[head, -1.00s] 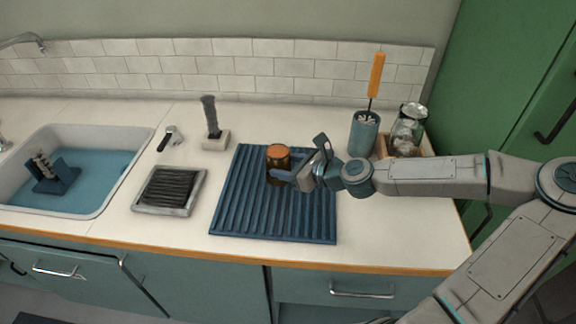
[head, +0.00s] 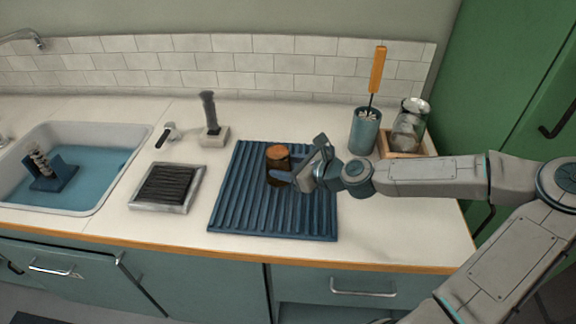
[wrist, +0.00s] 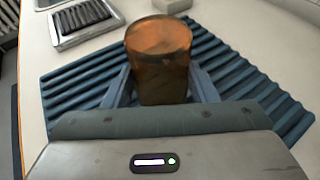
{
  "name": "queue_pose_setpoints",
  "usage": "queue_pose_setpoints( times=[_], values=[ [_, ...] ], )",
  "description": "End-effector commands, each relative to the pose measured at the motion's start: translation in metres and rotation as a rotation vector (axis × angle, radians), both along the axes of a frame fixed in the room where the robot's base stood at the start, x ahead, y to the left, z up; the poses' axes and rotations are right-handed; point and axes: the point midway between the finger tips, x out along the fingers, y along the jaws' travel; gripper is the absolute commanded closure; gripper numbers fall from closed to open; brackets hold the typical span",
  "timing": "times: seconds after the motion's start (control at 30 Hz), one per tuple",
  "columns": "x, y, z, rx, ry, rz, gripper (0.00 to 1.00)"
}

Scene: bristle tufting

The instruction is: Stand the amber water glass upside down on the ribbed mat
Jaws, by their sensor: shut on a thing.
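The amber water glass (head: 278,153) is over the upper middle of the blue ribbed mat (head: 232,205). It is upright in line, and its upper end looks like a closed flat disc, so it appears base up. It also shows in the wrist view (wrist: 160,62), between the two blue fingers. My gripper (head: 281,176) reaches in from the right and is shut on the glass, one finger on each side. The glass's lower end is partly hidden by my gripper, so I cannot tell for certain whether its rim touches the ribs.
A blue holder (head: 364,133) with an orange-handled brush and a wooden tray with a glass jar (head: 409,128) stand behind my arm. A dark brush on a pale block (head: 214,135), a framed dark grille (head: 168,187) and a sink (head: 100,198) lie left. The mat's front is clear.

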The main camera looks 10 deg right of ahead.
Motion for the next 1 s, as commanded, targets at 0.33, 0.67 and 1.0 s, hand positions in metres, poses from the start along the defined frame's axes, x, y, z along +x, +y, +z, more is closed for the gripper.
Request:
queue_pose_setpoints(
  times=[0.33,0.67,1.0],
  values=[
    [0.0,0.0,-0.007,0.001,0.001,0.0,0.81],
    [0.0,0.0,-0.007,0.001,0.001,0.0,0.22],
    [-0.013,-0.017,0.002,0.001,0.001,-0.004,0.22]
  ],
)
